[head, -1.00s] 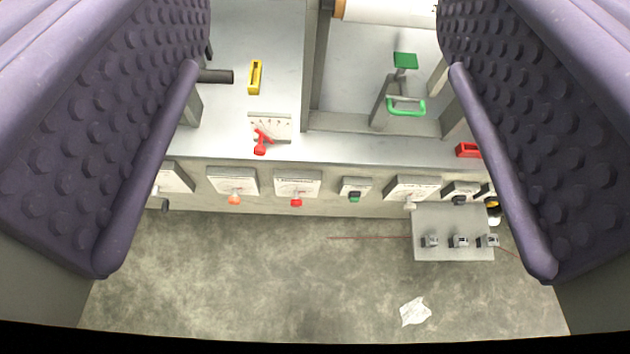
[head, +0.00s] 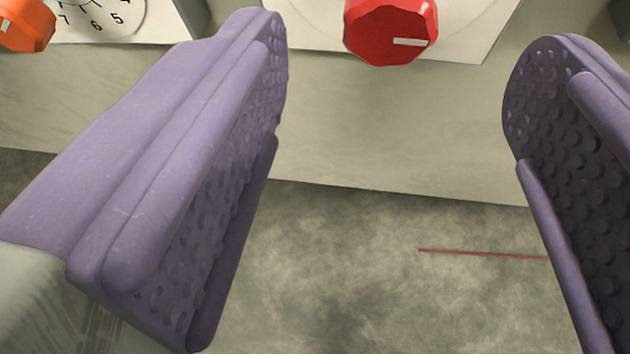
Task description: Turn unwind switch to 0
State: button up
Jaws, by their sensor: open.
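A red faceted knob (head: 391,30) with a white mark on its lower right side is at the top centre, on a pale plate (head: 478,40). The plate's markings and the name of the knob are not readable, so I cannot tell whether this is the unwind switch. My gripper (head: 395,85) is open, with its two purple, studded fingers wide apart. The knob lies between and beyond the fingertips, and neither finger appears to touch it.
An orange knob (head: 24,26) sits left beside a white dial plate (head: 120,22) with numbers including 5, 6 and 7. Below the panel face (head: 400,140) is mottled grey floor (head: 370,270) with a thin red line.

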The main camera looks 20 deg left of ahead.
aim_at(391, 30)
jog(key=b+x, duration=0.4)
jog(key=x, duration=0.3)
jog(key=shift+f, duration=0.25)
jog(key=shift+w, duration=0.25)
jog(key=c, duration=1)
jog(key=shift+o, duration=0.2)
